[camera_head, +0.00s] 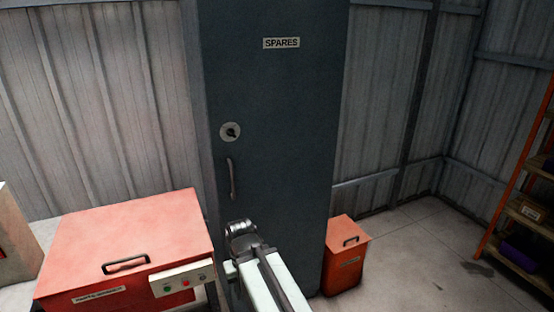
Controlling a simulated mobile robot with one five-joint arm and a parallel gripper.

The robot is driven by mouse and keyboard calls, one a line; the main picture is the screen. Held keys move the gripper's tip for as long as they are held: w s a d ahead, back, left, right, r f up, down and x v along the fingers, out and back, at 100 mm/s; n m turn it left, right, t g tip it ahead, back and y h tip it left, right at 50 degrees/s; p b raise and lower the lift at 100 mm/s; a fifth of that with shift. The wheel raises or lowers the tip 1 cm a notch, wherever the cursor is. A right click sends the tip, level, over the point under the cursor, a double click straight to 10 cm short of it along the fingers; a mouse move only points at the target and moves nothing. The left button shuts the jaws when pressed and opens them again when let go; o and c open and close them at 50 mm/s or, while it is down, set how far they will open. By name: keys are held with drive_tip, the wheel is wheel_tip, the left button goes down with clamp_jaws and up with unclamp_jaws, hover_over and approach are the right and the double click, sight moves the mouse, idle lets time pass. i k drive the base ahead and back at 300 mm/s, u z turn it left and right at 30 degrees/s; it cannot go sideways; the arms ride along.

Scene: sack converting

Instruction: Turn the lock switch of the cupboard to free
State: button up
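The cupboard (290,100) is a tall dark blue-grey cabinet in the middle of the head view, with a label (281,43) reading SPARES. Its lock switch (231,132) is a round pale plate with a small dark knob, on the left part of the door. A curved handle (231,178) is below the switch, and the door looks shut. My arm reaches up from the bottom of the view. Its end, my gripper (239,228), is in front of the door, below the handle and well below the switch. The fingers are too small to read.
A red chest (150,230) with a handle and a small button panel (181,279) stands at the left, close to my arm. A small red bin (346,256) stands right of the cupboard. An orange shelf rack (522,165) is at the far right. Floor (420,250) between is clear.

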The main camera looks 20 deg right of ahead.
sight(230, 133)
drive_tip(key=u, duration=2.05)
drive_tip(key=i, duration=0.7)
drive_tip(key=z, duration=1.3)
